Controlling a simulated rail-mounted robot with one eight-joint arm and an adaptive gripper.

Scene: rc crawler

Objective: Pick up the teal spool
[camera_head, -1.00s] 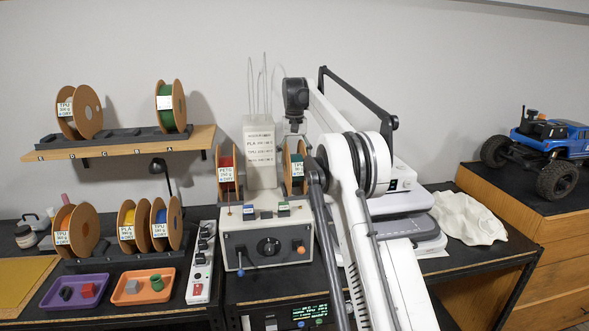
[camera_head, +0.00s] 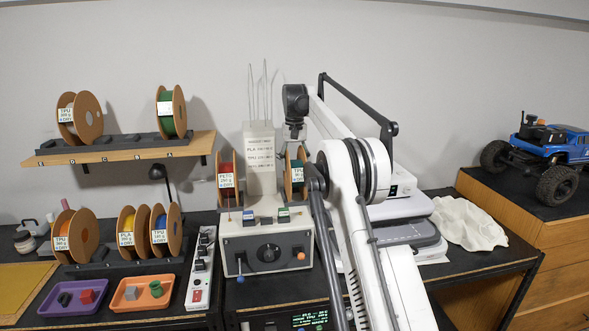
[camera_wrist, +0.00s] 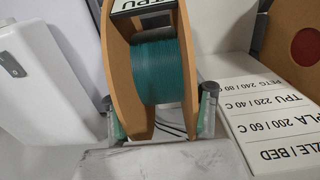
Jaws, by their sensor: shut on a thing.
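The teal spool (camera_head: 297,174) has brown flanges, teal filament and a white TPU label. In the head view it stands upright at the right side of the grey control box, partly hidden by my arm. In the wrist view the teal spool (camera_wrist: 160,70) fills the middle. My gripper (camera_wrist: 158,118) is shut on it, with one finger against the outer side of each flange. In the head view my gripper (camera_head: 296,130) reaches down onto the spool from above, and its fingertips are hard to make out.
The control box (camera_head: 266,245) and its printed tower (camera_head: 260,160) stand close beside the spool, with a red spool (camera_head: 227,180) on the far side. A white machine (camera_head: 405,205) stands to the right. More spools sit on the wall shelf (camera_head: 130,150) and the lower rack.

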